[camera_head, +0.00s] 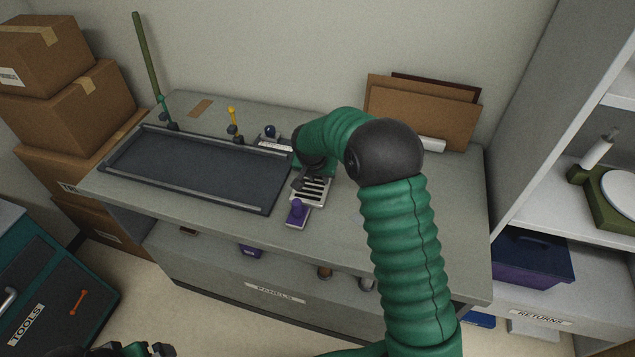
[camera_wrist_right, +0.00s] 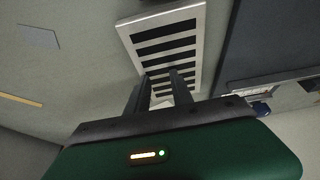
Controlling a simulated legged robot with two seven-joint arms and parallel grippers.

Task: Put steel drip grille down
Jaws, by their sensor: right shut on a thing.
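The steel drip grille (camera_head: 316,191) is a pale plate with dark slots, at the middle of the grey bench top (camera_head: 345,225). It shows large in the right wrist view (camera_wrist_right: 197,24). My right gripper (camera_head: 303,180) reaches down onto it from above, partly hidden by my own arm. Its two dark fingers (camera_wrist_right: 160,92) are shut on the grille at its near end. Whether the grille touches the bench top or is just above it, I cannot tell. Dark and green parts of mine at the bottom edge may be my left gripper (camera_head: 135,350); its jaws are not clear.
A long dark tray (camera_head: 200,172) lies just left of the grille. Knobbed pieces, yellow (camera_head: 233,118) and dark blue (camera_head: 270,131), stand behind the tray. Cardboard panels (camera_head: 420,108) lean on the wall. The bench's right side is mostly clear.

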